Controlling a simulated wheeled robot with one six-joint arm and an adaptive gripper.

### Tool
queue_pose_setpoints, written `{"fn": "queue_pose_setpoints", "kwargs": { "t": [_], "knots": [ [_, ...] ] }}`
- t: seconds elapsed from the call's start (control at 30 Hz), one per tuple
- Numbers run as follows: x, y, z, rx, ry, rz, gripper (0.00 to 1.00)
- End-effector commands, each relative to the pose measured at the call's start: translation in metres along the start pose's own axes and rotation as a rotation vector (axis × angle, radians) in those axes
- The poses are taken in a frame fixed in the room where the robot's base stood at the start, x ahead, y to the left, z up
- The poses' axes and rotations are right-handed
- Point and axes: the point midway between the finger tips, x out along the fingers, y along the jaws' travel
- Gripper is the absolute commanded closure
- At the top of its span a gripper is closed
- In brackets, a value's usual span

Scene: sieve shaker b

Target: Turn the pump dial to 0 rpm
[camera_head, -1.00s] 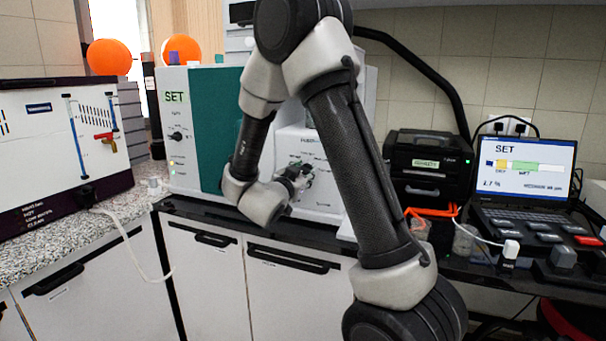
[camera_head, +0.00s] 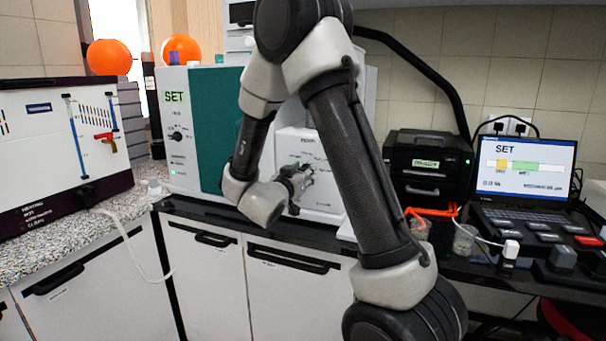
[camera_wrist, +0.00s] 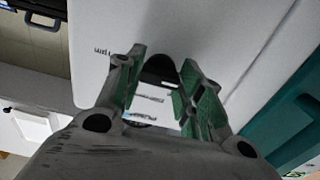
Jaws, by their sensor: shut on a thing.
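The pump (camera_head: 322,150) is a white box in the middle of the counter, partly hidden behind my arm in the head view. My gripper (camera_head: 302,182) is at its front face. In the wrist view my gripper (camera_wrist: 162,62) has its green-padded fingers on either side of a dark round dial (camera_wrist: 159,72) and is shut on it. The letters "rpm" show on the white face beside it. The dial's pointer is hidden, so I cannot tell its setting. In the head view the dial is hidden by the gripper.
A teal and white unit (camera_head: 212,128) marked SET stands left of the pump. A black device (camera_head: 428,170), a beaker (camera_head: 464,240) and a laptop (camera_head: 527,165) stand to the right. The laptop reads SET and what looks like 0.0 %.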

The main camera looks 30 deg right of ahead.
Motion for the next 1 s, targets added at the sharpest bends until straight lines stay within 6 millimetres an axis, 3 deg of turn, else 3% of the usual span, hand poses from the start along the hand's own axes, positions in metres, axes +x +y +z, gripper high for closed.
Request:
{"fn": "queue_pose_setpoints", "kwargs": {
  "t": [0.13, 0.17, 0.27, 0.67, 1.0],
  "knots": [
    [-0.001, 0.001, 0.002, -0.003, -0.005, 0.0, 0.86],
    [-0.001, 0.001, 0.002, -0.003, -0.005, 0.0, 0.57],
    [-0.001, 0.0, 0.002, -0.002, -0.004, 0.0, 0.41],
    [-0.007, -0.001, 0.0, 0.0, -0.001, -0.002, 0.41],
    [-0.077, -0.001, 0.001, 0.0, -0.002, -0.006, 0.41]
  ]
}}
